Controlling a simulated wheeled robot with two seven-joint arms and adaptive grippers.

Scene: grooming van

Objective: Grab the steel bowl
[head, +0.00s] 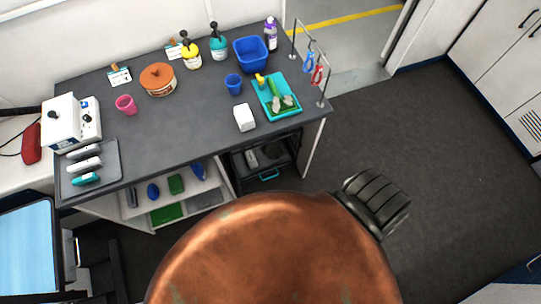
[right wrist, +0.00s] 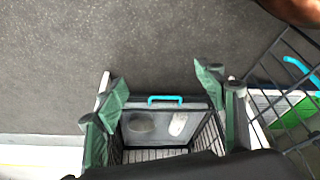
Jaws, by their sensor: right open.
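No thing in either view shows clearly as the steel bowl. In the right wrist view, a dark wire crate (right wrist: 207,140) with a turquoise handle holds a dull grey oval thing (right wrist: 142,122) and a paler oval thing (right wrist: 179,124); I cannot tell whether either is the bowl. The same crate with its turquoise handle (head: 269,175) shows in the head view under the worktop, with greyish things inside. My right gripper (right wrist: 160,82) is open and empty, its green fingers on either side of the crate in the picture. My left gripper is in neither view.
The dark worktop (head: 200,100) carries a blue tub (head: 251,55), a turquoise tray (head: 276,106), a lidded pot (head: 158,79) and bottles. A shelf with brushes (head: 176,184) is below, left of the crate. The floor (head: 440,130) at right is clear.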

